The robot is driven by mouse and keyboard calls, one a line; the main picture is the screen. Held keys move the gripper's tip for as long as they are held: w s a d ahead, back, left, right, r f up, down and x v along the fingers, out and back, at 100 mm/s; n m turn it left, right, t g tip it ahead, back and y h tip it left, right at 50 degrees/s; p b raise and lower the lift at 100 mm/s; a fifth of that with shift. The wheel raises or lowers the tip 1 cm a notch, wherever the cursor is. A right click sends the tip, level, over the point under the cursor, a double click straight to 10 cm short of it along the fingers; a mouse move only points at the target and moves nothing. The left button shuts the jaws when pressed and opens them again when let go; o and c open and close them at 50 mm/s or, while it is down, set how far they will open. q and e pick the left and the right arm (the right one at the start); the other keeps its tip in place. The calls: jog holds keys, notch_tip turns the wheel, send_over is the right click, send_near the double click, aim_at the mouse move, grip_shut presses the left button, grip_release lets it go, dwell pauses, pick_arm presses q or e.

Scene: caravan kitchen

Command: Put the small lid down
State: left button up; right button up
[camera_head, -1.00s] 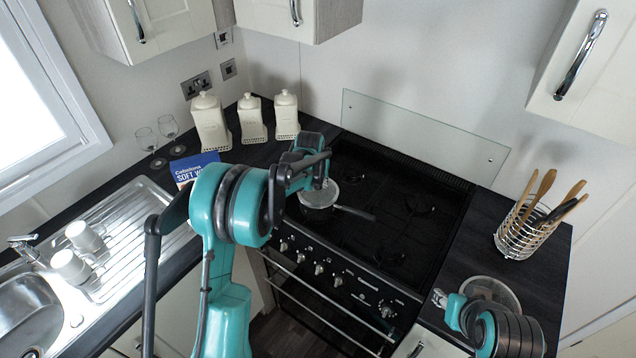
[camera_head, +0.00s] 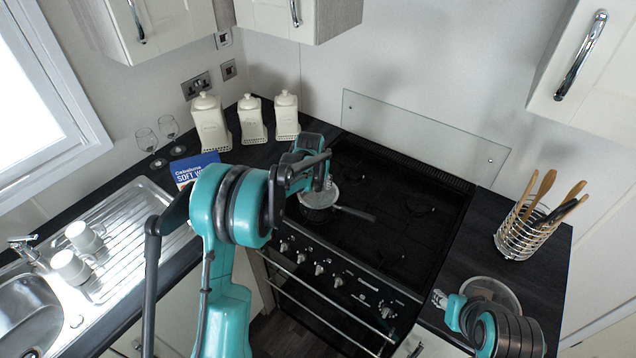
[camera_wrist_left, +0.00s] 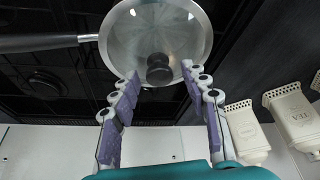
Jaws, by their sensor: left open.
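The small lid (camera_wrist_left: 180,40), clear with a metal rim and a black knob (camera_wrist_left: 159,70), lies on the small saucepan, seen from above in the left wrist view. The saucepan (camera_head: 318,213) stands on the hob's front left, its dark handle (camera_wrist_left: 40,43) pointing right in the head view. My left gripper (camera_wrist_left: 160,78) is open, its fingertips on either side of the knob with gaps showing. In the head view my left gripper (camera_head: 318,178) partly hides the lid. My right gripper (camera_head: 438,298) is at the lower right over the counter; its fingers are too small to read.
The black hob (camera_head: 405,225) is clear right of the pan. Three cream canisters (camera_head: 252,120) and a blue box (camera_head: 190,168) stand behind and left. A round clear item (camera_head: 492,284) lies by my right arm. A utensil basket (camera_head: 525,232) stands at right.

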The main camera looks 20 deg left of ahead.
pick_arm(q)
jog(key=p+v, duration=0.1)
jog(key=v, duration=1.1)
jog(key=s+d+r+t, duration=0.1)
jog(key=s+r, duration=0.3)
jog(key=s, duration=0.3)
jog(key=s+d+r, duration=0.1)
jog(key=s+r, duration=0.2)
jog(key=s, duration=0.5)
jog(key=s+f, duration=0.2)
jog(key=s, duration=0.6)
jog(key=s+f+t, duration=0.1)
jog(key=s, duration=0.8)
jog(key=shift+d+f+m+t, duration=0.3)
jog(key=shift+d+f, duration=0.1)
jog(key=shift+s, duration=0.1)
notch_tip(320, 180, down, 14)
jog(key=b, duration=1.3)
jog(key=shift+b, duration=0.4)
